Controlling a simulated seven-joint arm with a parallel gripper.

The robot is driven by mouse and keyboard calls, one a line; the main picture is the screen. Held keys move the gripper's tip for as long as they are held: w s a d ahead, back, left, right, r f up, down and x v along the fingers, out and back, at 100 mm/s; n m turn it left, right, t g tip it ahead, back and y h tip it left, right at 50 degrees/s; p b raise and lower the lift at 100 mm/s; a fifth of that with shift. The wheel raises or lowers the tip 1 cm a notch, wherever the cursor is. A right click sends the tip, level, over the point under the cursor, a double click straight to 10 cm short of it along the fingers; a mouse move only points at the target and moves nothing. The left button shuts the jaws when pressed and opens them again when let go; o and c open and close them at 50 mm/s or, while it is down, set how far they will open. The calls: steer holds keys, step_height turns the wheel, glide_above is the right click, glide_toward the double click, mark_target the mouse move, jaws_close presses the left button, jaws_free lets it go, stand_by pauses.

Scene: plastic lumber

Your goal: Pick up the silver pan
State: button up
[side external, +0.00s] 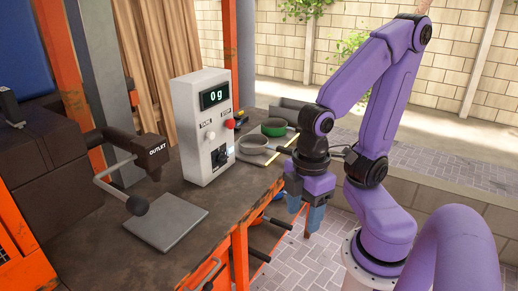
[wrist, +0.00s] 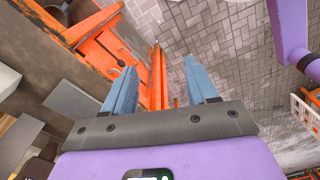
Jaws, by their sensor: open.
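My gripper (side external: 304,208) hangs past the bench's right edge, pointing down, nearer the camera than the pans. Its two blue fingers are apart and empty. In the wrist view my gripper (wrist: 158,66) is open above the orange bench frame and the paved floor. I cannot make out the silver pan in the wrist view.
The white display box (side external: 207,125) reads 0 g. A grey plate (side external: 166,229) lies before it on the workbench (side external: 105,245), near a black outlet machine (side external: 140,155). Coloured items (side external: 262,219) hang on the bench's side. A low wall (side external: 440,200) runs behind my arm.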

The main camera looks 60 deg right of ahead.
steer(key=w+d+r+m, duration=0.1)
steer(key=w+d+m, duration=0.25)
steer(key=w, duration=0.75)
steer(key=w+d+r+m, duration=0.2)
steer(key=w+d, duration=0.3)
steer(key=w, duration=0.7)
steer(key=w+d+m, duration=0.1)
steer(key=w+d, duration=0.2)
steer(key=d, duration=0.4)
steer(key=w+d+m, duration=0.2)
steer(key=w+d, duration=0.1)
steer(key=d, duration=0.4)
steer(key=s+d+f+m, duration=0.2)
steer(key=s+d, duration=0.1)
steer(key=d, duration=1)
steer(key=s+d+f+m, duration=0.1)
steer(key=s+d+m, duration=0.15)
steer(key=d, duration=1.05)
step_height(320, 180, down, 12)
steer(key=shift+a+r, duration=0.1)
steer(key=shift+a, duration=0.05)
steer(key=shift+s+f, duration=0.15)
steer(key=shift+f, duration=2.6)
jaws_close()
